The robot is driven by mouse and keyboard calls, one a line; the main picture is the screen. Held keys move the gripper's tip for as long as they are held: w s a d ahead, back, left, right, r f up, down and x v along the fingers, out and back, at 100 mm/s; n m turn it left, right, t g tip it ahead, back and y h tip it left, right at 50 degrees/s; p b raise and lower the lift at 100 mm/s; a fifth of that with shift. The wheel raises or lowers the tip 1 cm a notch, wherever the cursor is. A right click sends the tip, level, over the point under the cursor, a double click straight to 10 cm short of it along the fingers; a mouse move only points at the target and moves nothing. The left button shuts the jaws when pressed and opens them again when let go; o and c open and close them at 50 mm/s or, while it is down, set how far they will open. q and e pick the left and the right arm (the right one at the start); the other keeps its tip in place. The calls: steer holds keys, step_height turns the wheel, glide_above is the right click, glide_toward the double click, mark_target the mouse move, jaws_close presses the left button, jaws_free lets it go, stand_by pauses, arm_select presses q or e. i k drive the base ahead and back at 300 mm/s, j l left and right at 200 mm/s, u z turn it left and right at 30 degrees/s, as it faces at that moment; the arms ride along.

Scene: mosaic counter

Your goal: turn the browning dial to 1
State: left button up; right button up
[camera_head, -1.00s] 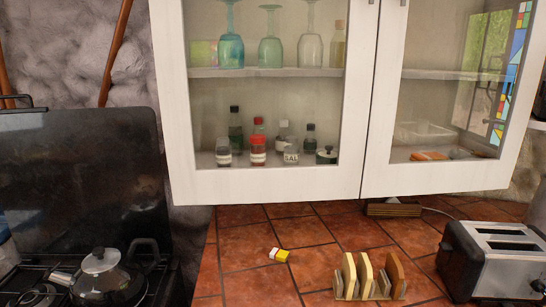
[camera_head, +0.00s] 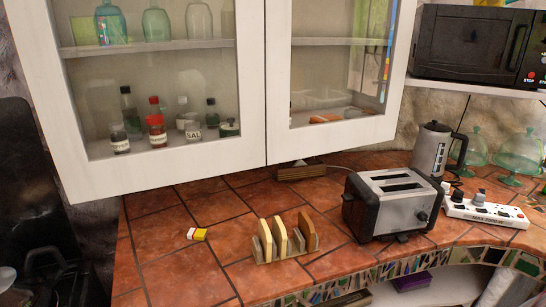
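The toaster (camera_head: 392,203) stands on the tiled counter right of centre, silver with black ends and two empty-looking slots on top. A dark round knob (camera_head: 423,216), which appears to be the browning dial, sits on its right-hand end. The dial's numbers and pointer are too small to read. Neither of my grippers shows in the view.
A kettle (camera_head: 430,152) and a power strip (camera_head: 484,209) are to the right. The wall cabinet (camera_head: 170,168) hangs above; a microwave (camera_head: 478,45) sits on a shelf.

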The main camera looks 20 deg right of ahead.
mark_target(422, 216)
steer(key=z, duration=1.35)
